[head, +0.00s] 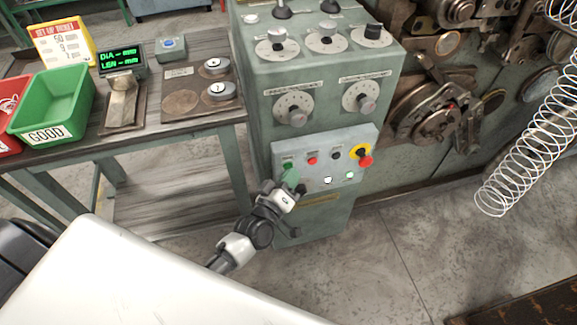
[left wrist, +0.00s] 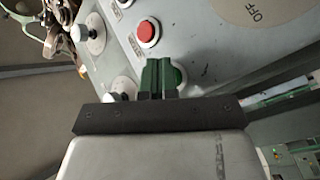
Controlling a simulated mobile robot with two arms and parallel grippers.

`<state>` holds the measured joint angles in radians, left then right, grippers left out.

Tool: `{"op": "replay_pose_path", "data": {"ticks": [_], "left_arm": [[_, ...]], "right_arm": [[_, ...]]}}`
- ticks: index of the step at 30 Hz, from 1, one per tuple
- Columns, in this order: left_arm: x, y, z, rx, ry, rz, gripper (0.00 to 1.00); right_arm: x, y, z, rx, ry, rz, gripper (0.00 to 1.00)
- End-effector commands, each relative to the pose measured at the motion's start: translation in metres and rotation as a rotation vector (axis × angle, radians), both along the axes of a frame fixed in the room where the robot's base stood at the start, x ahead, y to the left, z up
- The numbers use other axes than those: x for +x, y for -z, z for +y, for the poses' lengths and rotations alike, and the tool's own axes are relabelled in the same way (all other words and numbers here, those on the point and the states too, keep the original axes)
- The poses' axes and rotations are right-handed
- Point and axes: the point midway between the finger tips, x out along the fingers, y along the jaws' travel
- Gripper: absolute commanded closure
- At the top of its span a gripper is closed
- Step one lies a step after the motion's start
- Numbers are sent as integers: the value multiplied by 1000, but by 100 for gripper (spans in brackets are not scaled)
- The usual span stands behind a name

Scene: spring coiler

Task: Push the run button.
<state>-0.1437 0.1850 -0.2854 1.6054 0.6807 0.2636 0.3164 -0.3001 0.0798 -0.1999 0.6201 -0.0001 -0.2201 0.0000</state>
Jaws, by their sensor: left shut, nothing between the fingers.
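The control panel (head: 368,142) is on the front of the grey-green machine. A green button, which looks like the run button, is at its upper left (head: 288,162); its label is too small to read. In the left wrist view the green button (left wrist: 179,75) is partly hidden behind my fingers. My left gripper (head: 290,178) is shut and empty, its green fingertips right at the green button. I cannot tell whether they touch it. The right gripper is out of view.
A red button (head: 312,161) sits just right of the green one. A red emergency stop on a yellow ring (head: 364,159) is further right. Dials (head: 294,108) are above. A bench with a green bin (head: 52,100) stands at left. A coil spring (head: 520,155) hangs at right.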

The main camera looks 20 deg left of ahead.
Motion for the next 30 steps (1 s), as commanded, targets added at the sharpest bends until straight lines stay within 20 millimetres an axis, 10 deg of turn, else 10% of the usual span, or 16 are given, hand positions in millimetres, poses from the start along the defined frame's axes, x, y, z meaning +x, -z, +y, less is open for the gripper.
{"op": "replay_pose_path", "data": {"ticks": [30], "left_arm": [[-12, 0, -9, 1, -1, -1, 100]], "right_arm": [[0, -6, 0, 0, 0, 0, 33]]}}
